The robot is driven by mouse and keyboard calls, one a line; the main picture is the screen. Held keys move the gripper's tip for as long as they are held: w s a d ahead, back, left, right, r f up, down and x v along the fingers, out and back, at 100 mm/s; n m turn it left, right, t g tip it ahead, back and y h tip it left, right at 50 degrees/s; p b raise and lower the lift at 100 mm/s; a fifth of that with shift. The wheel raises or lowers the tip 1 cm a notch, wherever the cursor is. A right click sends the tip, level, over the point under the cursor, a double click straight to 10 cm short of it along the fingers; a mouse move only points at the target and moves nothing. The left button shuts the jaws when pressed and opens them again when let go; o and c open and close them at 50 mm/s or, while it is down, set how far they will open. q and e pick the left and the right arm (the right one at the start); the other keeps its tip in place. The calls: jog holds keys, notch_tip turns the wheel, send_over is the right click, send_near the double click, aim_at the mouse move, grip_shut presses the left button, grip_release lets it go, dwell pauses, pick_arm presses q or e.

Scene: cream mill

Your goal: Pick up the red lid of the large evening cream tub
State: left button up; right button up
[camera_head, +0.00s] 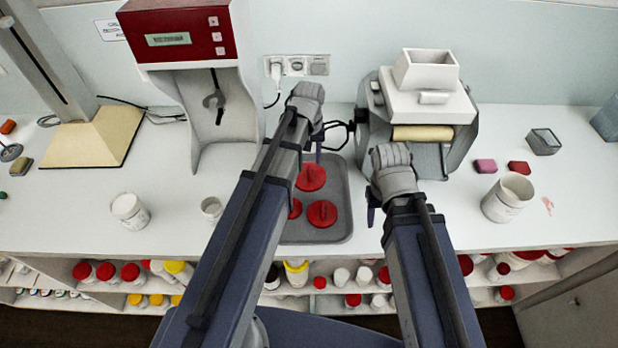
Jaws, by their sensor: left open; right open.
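Three red lids lie on a grey tray (342,232) in the middle of the counter: a back lid (311,177), a front right lid (322,213) and a front left lid (295,209), partly hidden by my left arm. I cannot tell which belongs to the large evening cream tub. A large open white tub (506,200) stands at the right; its label is unreadable. My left gripper (318,152) is open above the back of the tray, near the back lid. My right gripper (371,207) is open, by the tray's right edge, apart from the lids.
Smaller white tubs stand at the left (130,211) and beside my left arm (212,207). A red-topped machine (182,35) is behind left, and a roller mill (432,100) behind right. Shelves below hold several capped bottles.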

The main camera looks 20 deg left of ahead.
aim_at(309, 171)
pick_arm(q)
jog(key=shift+f, duration=0.1)
pick_arm(e)
jog(key=shift+f, duration=0.15)
pick_arm(q)
jog(key=f+b, duration=0.5)
jog(key=shift+s+d+f, duration=0.1)
jog(key=shift+s+f, duration=0.05)
jog(key=shift+s, duration=0.05)
pick_arm(e)
notch_tip(309, 171, down, 5)
jog(key=shift+f, duration=0.1)
pick_arm(q)
jog(key=shift+c, duration=0.3)
grip_shut()
